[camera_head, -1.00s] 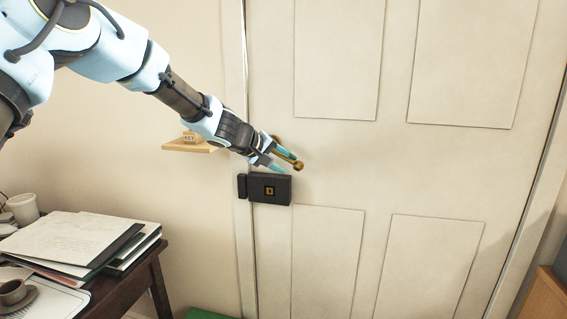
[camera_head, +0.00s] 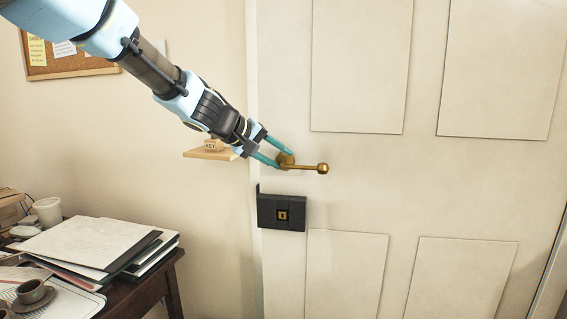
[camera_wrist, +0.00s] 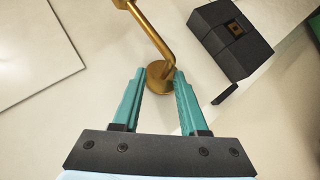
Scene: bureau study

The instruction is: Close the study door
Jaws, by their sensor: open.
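The white panelled study door (camera_head: 425,190) fills the right of the head view. Its left edge appears to stand out from the wall, so it looks ajar; the gap itself is hidden. A brass lever handle (camera_head: 305,167) points right, above a black lock box (camera_head: 281,211). My gripper (camera_head: 272,152) is open at the handle's round base, left of the lever. In the wrist view, the teal fingers of my gripper (camera_wrist: 158,82) stand either side of the brass base (camera_wrist: 160,77); I cannot tell whether they touch it. The lock box (camera_wrist: 232,37) is at upper right there.
A dark desk (camera_head: 150,287) with papers (camera_head: 90,240) and a cup (camera_head: 32,293) stands at lower left. A small wooden shelf (camera_head: 210,154) with a key sign is on the wall behind my gripper. A cork board (camera_head: 70,60) hangs at upper left.

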